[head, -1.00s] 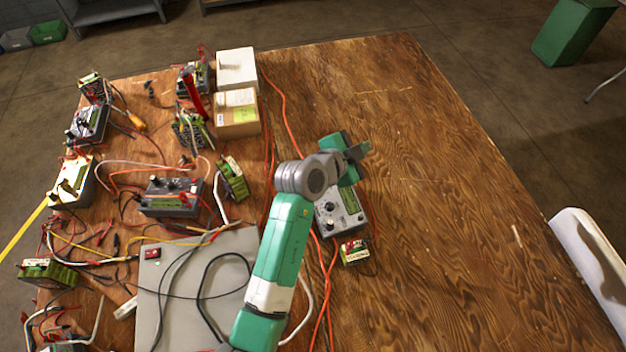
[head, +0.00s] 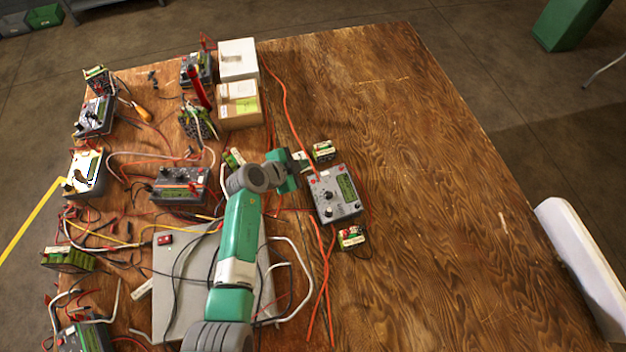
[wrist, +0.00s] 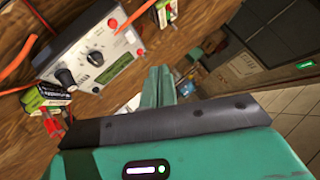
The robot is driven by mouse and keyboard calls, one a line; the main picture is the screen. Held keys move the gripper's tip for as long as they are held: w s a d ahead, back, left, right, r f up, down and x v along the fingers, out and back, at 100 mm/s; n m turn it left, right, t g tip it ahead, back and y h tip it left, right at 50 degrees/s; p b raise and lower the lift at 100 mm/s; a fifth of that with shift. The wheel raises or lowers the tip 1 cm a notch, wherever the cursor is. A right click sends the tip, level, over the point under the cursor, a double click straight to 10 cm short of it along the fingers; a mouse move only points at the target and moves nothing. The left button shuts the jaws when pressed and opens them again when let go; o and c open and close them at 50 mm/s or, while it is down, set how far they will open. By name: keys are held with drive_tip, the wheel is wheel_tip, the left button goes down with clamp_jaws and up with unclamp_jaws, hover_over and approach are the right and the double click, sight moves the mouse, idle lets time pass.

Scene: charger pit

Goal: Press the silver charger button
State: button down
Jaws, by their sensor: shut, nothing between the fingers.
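The silver charger (head: 336,194) lies on the wooden table right of my arm, with a green screen and dark knobs on its face. In the wrist view the silver charger (wrist: 66,52) is at the upper left, tilted in the picture. A red button-like spot (wrist: 112,24) shows on its face. My gripper (head: 304,157) is beside the charger's upper left corner, apart from its face as far as I can tell. In the wrist view my gripper's green fingers (wrist: 158,84) are together and empty, to the right of the charger.
Battery packs sit above (head: 323,150) and below (head: 352,238) the charger. Orange cables (head: 285,100) run past its left side. Other chargers, wires and boxes (head: 238,105) crowd the left of the table. The right half of the tabletop (head: 440,190) is bare.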

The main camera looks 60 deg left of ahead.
sight(313, 181)
drive_tip(key=f+b, duration=0.2)
drive_tip(key=w+f+b, duration=0.1)
drive_tip(key=f+b, duration=0.1)
drive_tip(key=f, duration=0.1)
drive_tip(key=f+b, duration=0.2)
drive_tip(key=shift+w+d+f, duration=0.1)
drive_tip(key=shift+w+f, duration=0.1)
drive_tip(key=shift+f, duration=0.2)
drive_tip(key=shift+w+f+b, duration=0.1)
drive_tip(key=shift+f+b, duration=0.2)
drive_tip(key=shift+b, duration=0.15)
drive_tip(key=shift+f, duration=0.15)
idle(1.1)
drive_tip(key=shift+f+b, duration=0.3)
drive_tip(key=shift+b, duration=0.45)
drive_tip(key=shift+w+f+b, duration=0.1)
drive_tip(key=shift+f+b, duration=0.25)
drive_tip(key=shift+b, duration=0.2)
idle(0.6)
drive_tip(key=shift+r+p, duration=0.4)
drive_tip(key=shift+r, duration=0.4)
drive_tip(key=shift+r, duration=0.1)
